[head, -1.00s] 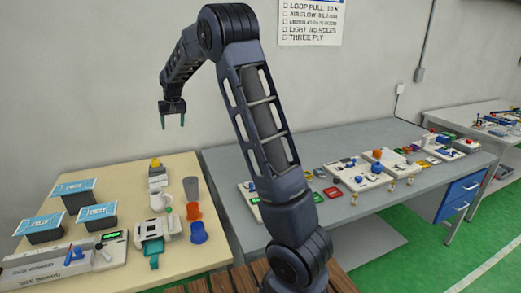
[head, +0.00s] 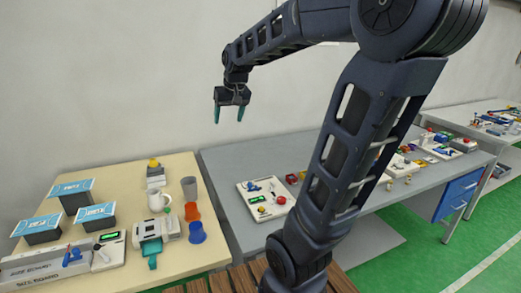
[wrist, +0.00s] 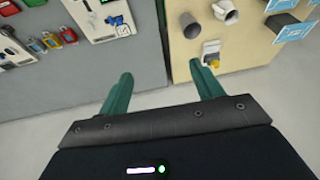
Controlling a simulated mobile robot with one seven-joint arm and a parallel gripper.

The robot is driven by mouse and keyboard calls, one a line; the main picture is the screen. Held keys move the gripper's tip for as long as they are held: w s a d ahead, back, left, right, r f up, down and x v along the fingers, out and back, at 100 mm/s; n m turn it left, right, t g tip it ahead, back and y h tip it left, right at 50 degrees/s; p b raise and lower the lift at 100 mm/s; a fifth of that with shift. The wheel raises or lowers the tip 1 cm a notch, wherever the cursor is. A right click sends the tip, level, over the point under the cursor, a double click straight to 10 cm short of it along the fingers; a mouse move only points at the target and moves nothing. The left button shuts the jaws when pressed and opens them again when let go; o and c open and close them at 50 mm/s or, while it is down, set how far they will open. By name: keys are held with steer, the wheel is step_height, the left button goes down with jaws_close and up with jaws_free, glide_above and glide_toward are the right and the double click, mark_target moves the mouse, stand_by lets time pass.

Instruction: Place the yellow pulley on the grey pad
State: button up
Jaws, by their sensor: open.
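My gripper (head: 230,115) is open and empty, hanging high in front of the wall above the gap between the two tables. In the wrist view its green fingers (wrist: 162,74) are spread with nothing between them. A yellow rounded piece (head: 154,162) sits on a small light device at the back of the beige table; a yellow piece also shows in the wrist view (wrist: 211,61), beyond the right finger. I cannot tell whether it is the yellow pulley. No grey pad can be made out clearly; my arm hides part of the grey table.
The beige table (head: 120,176) holds blue-topped boxes, a white mug (head: 158,201), a grey cup (head: 189,187), orange and blue cups and devices. The grey table (head: 222,172) carries a white board (head: 262,187) and small coloured parts. A narrow gap separates the tables.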

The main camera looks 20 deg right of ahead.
steer(key=s+d+f, duration=0.2)
steer(key=s, duration=0.7)
steer(key=s+d+f+h, duration=0.1)
steer(key=s+d+f, duration=0.1)
steer(key=s, duration=0.6)
steer(key=shift+s+d+f+m+t, duration=0.15)
steer(key=shift+s+f+m+t, duration=0.2)
steer(key=shift+f, duration=0.35)
